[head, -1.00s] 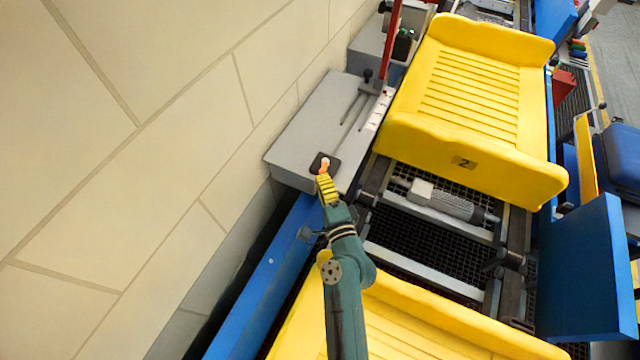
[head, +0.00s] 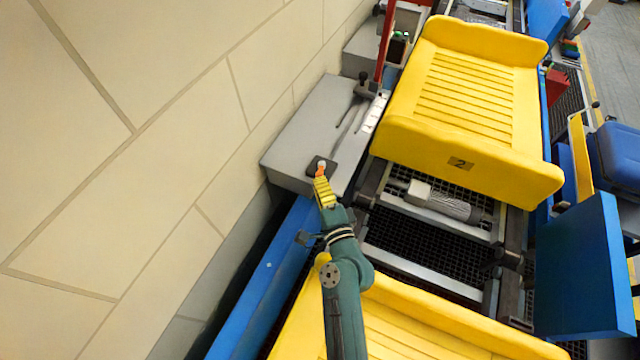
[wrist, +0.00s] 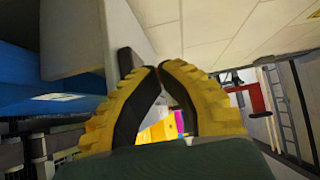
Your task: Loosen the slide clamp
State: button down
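The slide clamp, with a black knob (head: 363,79) and dark rods, sits on top of a grey box (head: 305,130), beside a white scale strip (head: 376,112) in the head view. My gripper (head: 320,178) is at the near end of the box, well short of the knob. At its tip is a small orange and white piece (head: 321,168) over a dark square pad (head: 331,167); I cannot tell whether they touch. In the wrist view the yellow fingers (wrist: 158,68) converge with tips together, and no held thing shows. A dark block (wrist: 126,60) stands behind the left finger.
A tiled wall (head: 130,160) runs close along the left. A red post (head: 386,42) rises behind the clamp. A yellow tray (head: 455,135) marked 2 is to the right, and another yellow tray (head: 440,330) is in front. A grey cylindrical part (head: 450,206) lies between them.

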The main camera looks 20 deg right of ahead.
jog(key=s+d+b, duration=0.2)
jog(key=d, duration=0.1)
jog(key=shift+s+d+f, duration=0.1)
jog(key=shift+f, duration=0.1)
jog(key=s+a+p, duration=0.3)
jog(key=s+a, duration=0.3)
jog(key=a, duration=0.2)
jog(key=shift+r, duration=0.2)
